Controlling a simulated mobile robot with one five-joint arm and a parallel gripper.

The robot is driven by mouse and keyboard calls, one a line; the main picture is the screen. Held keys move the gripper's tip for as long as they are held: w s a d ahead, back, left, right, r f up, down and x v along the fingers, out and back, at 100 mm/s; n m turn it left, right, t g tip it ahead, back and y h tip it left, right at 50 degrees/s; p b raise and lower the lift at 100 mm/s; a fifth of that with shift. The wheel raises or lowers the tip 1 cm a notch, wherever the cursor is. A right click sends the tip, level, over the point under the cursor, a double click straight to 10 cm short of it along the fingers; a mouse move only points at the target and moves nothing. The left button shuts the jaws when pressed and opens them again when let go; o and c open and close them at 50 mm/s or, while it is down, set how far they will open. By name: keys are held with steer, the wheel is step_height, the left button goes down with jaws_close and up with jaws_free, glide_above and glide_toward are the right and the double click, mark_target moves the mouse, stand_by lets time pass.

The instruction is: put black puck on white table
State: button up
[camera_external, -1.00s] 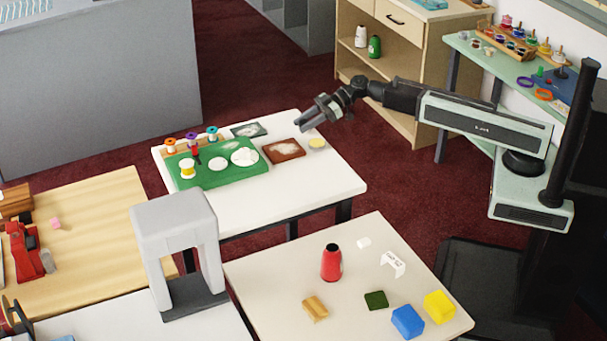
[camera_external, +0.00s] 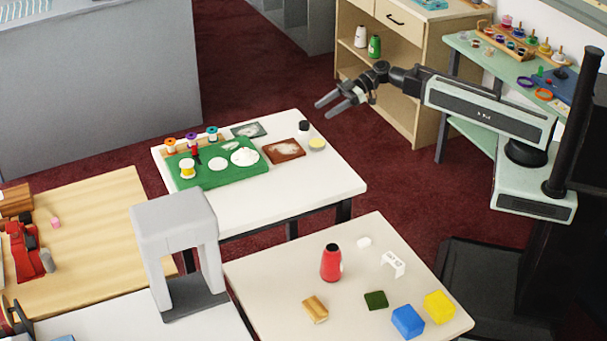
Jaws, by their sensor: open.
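The black puck (camera_external: 304,127) is a small dark piece on the far right part of the white table (camera_external: 318,180). It sits beside a pale yellow round piece (camera_external: 317,143) and behind a brown tray (camera_external: 283,151). My gripper (camera_external: 325,109) is open, with its two fingers apart and nothing between them. It is above and to the right of the puck in the picture, clear of it.
A green board (camera_external: 215,172) with spools and white discs fills the table's left part. A dark grey swatch (camera_external: 249,130) lies behind it. The table's front right is bare.

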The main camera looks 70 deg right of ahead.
steer(key=s+a+f+m+g+h, duration=0.3)
steer(key=s+a+f+g, duration=0.25)
steer(key=s+f, duration=0.4)
steer(key=s+d+f+m+g+h, duration=0.4)
steer(key=s+m+h, duration=0.2)
steer(key=s, duration=0.2)
steer(key=shift+s+f+h, duration=0.2)
steer(key=shift+s+h, duration=0.1)
steer(key=shift+s, duration=0.1)
